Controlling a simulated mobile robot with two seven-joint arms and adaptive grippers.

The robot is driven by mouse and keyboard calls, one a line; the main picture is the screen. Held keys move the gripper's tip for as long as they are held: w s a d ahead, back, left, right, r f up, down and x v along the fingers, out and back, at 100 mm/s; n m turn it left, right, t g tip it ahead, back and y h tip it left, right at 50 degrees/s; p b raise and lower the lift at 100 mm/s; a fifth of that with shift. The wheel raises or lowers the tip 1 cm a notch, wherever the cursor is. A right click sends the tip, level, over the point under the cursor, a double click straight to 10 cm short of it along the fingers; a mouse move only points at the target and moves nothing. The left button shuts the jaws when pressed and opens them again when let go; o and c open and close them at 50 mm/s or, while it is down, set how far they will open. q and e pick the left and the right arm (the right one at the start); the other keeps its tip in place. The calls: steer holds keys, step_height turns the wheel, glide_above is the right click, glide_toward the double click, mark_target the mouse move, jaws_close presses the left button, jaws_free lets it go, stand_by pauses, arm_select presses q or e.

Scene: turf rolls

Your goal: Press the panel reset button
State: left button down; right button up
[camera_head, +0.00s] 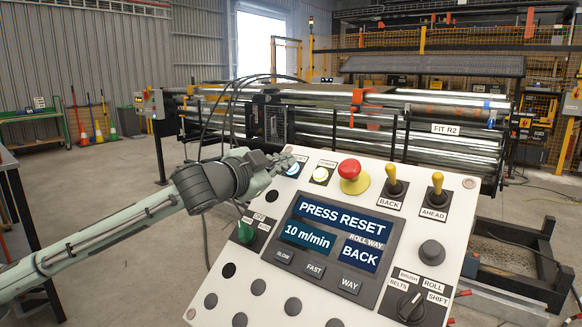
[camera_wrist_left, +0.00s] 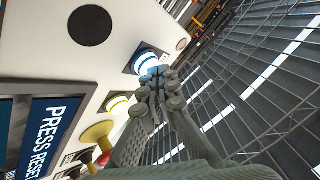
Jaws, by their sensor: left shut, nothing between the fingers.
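The control panel (camera_head: 235,290) is a tilted white board with a dark screen (camera_head: 325,240) reading "PRESS RESET", "10 m/min" and "BACK". A lit blue-white button (camera_head: 293,170) sits at its top left corner; its label is hidden. My left gripper (camera_head: 284,160) is shut and empty, its fingertips at this button's upper left edge. In the left wrist view the blue-lit button (camera_wrist_left: 148,62) stands just beyond the closed fingertips (camera_wrist_left: 158,74). I cannot tell whether they touch. My right gripper is not in view.
Right of the blue button are a lit pale yellow button (camera_head: 320,175), a red mushroom button (camera_head: 350,170) on a yellow base, and two yellow-tipped levers marked BACK (camera_head: 392,180) and AHEAD (camera_head: 437,188). A roller machine (camera_head: 400,125) stands behind the panel. Open floor lies to the left.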

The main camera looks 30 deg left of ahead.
arm_select(q)
steer(key=shift+w+f, duration=0.15)
steer(key=shift+f, duration=0.05)
stand_by(0.6)
steer(key=shift+r, duration=0.1)
steer(key=shift+s+r, duration=0.5)
steer(key=shift+s, duration=0.05)
steer(key=shift+s+a+r, duration=0.1)
steer(key=shift+s+r, duration=0.7)
steer(key=shift+r, duration=0.2)
steer(key=shift+s+r, duration=0.8)
steer(key=shift+r, duration=0.15)
